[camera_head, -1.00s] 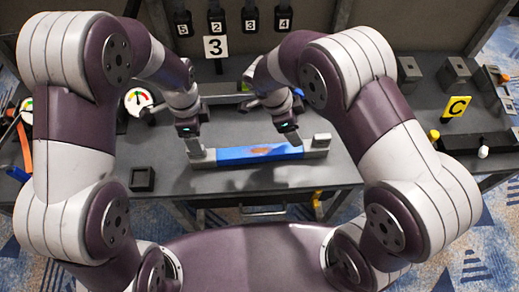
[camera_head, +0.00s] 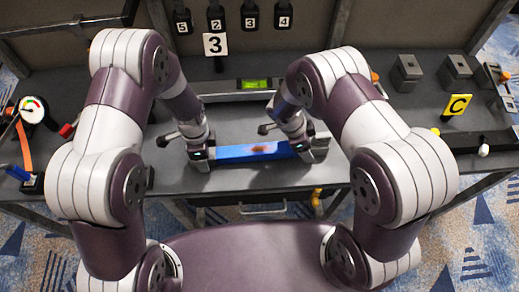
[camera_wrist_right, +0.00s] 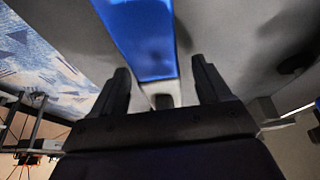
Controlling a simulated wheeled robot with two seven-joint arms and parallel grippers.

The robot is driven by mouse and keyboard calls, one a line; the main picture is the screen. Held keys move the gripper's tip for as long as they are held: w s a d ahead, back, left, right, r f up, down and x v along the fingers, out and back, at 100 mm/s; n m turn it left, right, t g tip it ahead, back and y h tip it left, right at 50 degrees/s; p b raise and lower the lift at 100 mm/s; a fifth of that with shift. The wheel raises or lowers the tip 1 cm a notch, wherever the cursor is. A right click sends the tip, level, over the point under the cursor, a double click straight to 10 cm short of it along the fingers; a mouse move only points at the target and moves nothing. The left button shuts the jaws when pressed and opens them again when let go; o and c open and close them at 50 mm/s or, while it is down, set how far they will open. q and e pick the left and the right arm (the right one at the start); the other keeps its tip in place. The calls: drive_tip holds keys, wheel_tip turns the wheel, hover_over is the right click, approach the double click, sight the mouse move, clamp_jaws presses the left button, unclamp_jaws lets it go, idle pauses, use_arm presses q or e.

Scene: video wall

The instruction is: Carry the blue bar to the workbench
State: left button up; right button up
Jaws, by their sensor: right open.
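The blue bar (camera_head: 253,151) has a brownish patch on its middle and grey ends. It lies crosswise near the front of the grey workbench (camera_head: 240,183) in the head view. My left gripper (camera_head: 200,163) is down at the bar's left end, and the arm hides its fingers' opening. My right gripper (camera_head: 310,155) is down at the bar's right end. In the right wrist view, the right gripper's fingers (camera_wrist_right: 162,80) are spread apart, with the blue bar (camera_wrist_right: 143,38) and its grey end between them.
A lit green level display (camera_head: 256,84) lies behind the bar. A round gauge (camera_head: 34,109) stands at the left. A 3 sign (camera_head: 215,44) and numbered tags are at the back.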

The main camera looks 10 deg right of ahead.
use_arm(q)
drive_tip(key=shift+f, duration=0.2)
use_arm(e)
drive_tip(key=shift+d+f, duration=0.1)
drive_tip(key=shift+f, duration=0.05)
use_arm(q)
clamp_jaws()
use_arm(e)
clamp_jaws()
use_arm(q)
drive_tip(key=shift+r, duration=0.1)
